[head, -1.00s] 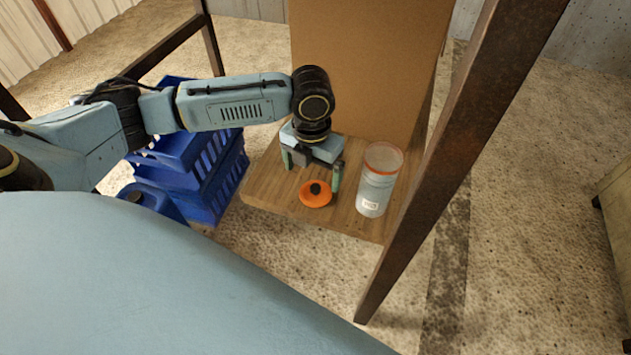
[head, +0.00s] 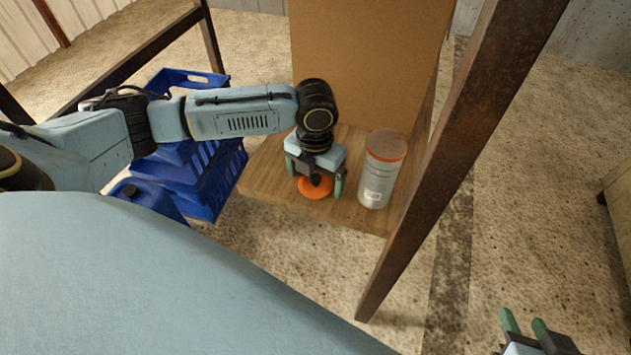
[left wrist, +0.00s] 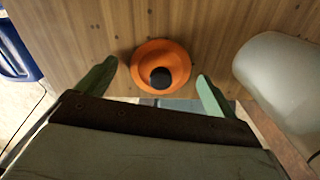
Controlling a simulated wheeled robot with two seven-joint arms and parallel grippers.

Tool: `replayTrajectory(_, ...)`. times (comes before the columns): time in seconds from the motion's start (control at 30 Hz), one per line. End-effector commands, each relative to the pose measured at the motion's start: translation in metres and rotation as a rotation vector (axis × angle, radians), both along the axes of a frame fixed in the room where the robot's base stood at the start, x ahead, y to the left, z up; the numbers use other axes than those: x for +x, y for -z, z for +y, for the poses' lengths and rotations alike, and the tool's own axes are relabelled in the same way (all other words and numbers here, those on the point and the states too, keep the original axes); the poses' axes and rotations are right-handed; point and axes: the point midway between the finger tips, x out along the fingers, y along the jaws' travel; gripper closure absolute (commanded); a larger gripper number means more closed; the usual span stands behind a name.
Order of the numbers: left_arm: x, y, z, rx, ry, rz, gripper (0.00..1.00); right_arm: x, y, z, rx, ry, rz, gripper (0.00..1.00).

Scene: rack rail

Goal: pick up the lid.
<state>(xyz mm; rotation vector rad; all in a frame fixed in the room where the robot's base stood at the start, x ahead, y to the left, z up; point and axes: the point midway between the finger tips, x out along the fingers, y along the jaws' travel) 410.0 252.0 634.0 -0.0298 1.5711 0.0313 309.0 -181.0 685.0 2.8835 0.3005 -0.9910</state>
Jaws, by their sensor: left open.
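The orange lid (head: 315,192) with a black knob lies flat on the wooden shelf board near its front edge. It also shows in the left wrist view (left wrist: 181,55), between the two fingers. My left gripper (head: 318,189) is open and empty, pointing down, with one green finger on each side of the lid. The fingers look apart from the lid's rim; I cannot tell their exact height above the board. My right gripper (head: 523,321) shows at the bottom right with its two green fingers apart and nothing between them.
A grey canister (head: 377,180) with an orange rim stands upright just right of the left gripper. A cardboard box (head: 365,65) stands behind. Blue crates (head: 215,185) are left of the wooden board (head: 268,190). A rusty post (head: 455,155) rises at the right.

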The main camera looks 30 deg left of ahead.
Motion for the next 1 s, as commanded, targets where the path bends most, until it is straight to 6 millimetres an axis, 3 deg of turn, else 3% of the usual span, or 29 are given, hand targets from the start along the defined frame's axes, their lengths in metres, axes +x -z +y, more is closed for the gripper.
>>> replayTrajectory(0.3,0.0001,0.0014,-0.0001,0.000,0.000,-0.001,0.07,0.0028,-0.0032,0.0015,0.006,-0.002,-0.022,0.64)
replayTrajectory(0.67,0.0002,0.0013,-0.0002,0.000,0.000,-0.001,0.54,0.0026,-0.0027,0.0015,0.005,-0.002,-0.020,0.64)
replayTrajectory(1.0,0.0003,-0.0004,-0.0001,0.000,0.000,-0.001,0.55,0.0018,-0.0025,0.0012,0.003,-0.002,-0.014,0.64)
